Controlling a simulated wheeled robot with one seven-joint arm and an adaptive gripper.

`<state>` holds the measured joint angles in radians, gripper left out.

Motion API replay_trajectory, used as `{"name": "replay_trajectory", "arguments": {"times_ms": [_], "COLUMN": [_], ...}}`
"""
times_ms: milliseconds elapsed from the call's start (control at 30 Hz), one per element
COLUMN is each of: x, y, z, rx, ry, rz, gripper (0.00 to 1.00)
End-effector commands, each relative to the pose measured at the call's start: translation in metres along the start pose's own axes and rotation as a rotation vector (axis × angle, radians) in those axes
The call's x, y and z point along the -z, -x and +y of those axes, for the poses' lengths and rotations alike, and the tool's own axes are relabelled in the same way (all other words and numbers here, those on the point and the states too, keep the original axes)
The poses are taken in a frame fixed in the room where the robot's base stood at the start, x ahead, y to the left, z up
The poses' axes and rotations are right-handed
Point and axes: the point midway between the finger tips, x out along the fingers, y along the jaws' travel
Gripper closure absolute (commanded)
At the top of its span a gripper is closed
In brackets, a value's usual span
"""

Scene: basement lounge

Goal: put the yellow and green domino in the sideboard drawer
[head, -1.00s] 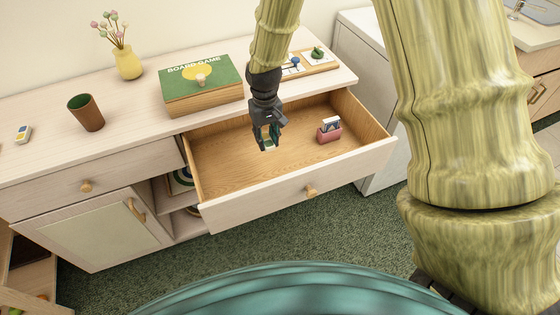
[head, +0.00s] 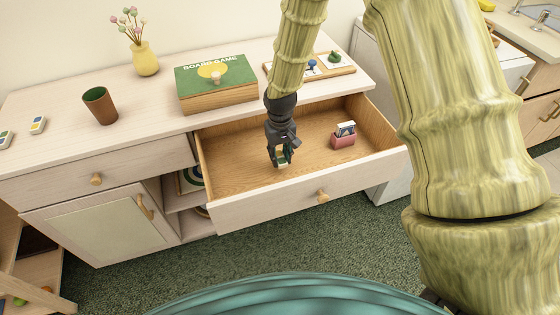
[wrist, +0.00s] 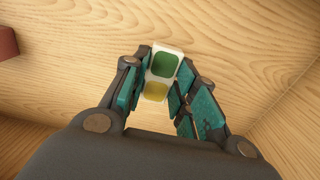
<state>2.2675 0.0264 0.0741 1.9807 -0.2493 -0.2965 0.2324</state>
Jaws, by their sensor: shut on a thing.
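The domino (wrist: 158,74), white with one green and one yellow square, is between the fingers of my gripper (wrist: 157,92) in the wrist view. My gripper is shut on it. In the head view my gripper (head: 281,160) points down inside the open sideboard drawer (head: 230,175), left of its middle, with the domino (head: 282,162) at the fingertips. The wood drawer floor fills the wrist view below the domino. I cannot tell whether the domino touches the floor.
A red card holder (head: 343,138) with cards stands in the drawer, right of my gripper. On the sideboard top (head: 140,115) are a board game box (head: 215,90), a brown cup (head: 100,104), a yellow vase (head: 145,60), a blue-and-yellow domino (head: 38,124) and another tile (head: 6,139).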

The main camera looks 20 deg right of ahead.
Motion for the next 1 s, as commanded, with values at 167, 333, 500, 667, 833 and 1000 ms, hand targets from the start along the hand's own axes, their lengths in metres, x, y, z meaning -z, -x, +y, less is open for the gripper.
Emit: {"name": "replay_trajectory", "arguments": {"times_ms": [167,333,500,667,833,1000], "x": [-0.001,0.000,-0.001,-0.001,-0.001,-0.001], "y": [-0.024,-0.032,-0.032,-0.035,-0.034,-0.034], "z": [0.000,0.000,0.000,0.000,0.000,0.000], "rx": [0.000,0.000,0.000,0.000,0.000,0.000], "ry": [0.001,0.000,0.000,0.000,0.000,0.000], "rz": [-0.003,-0.001,-0.001,-0.001,-0.001,-0.001], "gripper": [0.88,0.88,0.88,0.88,0.51,0.51]}}
